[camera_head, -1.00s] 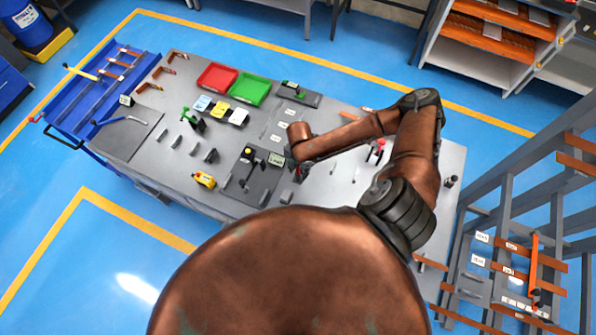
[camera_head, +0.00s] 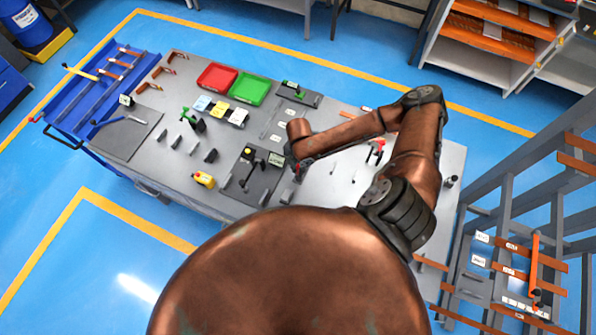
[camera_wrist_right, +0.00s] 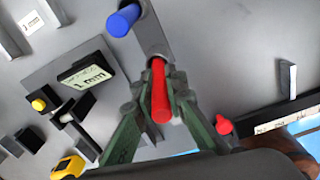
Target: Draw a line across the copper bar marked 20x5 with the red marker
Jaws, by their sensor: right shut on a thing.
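My right gripper (camera_wrist_right: 163,98) has its green fingers on either side of a red marker (camera_wrist_right: 159,82) and is shut on it. In the head view the right gripper (camera_head: 298,172) is small and low over the bench, right of the dark bending fixture. A grey holder (camera_wrist_right: 151,38) with a blue marker (camera_wrist_right: 123,20) stands right beside the red marker; I cannot tell whether the red one still sits in it. Copper bars lie on the rack (camera_head: 515,248) at the right, but their labels are too small to read, so I cannot pick out the 20x5 bar. My left gripper is out of view.
The grey bench (camera_head: 235,205) carries a red tray (camera_head: 217,76), a green tray (camera_head: 250,89) and several small tools. A "1 mm" display (camera_wrist_right: 85,80) and a yellow button (camera_wrist_right: 39,104) are near the gripper. A blue cart (camera_head: 75,115) stands at the left.

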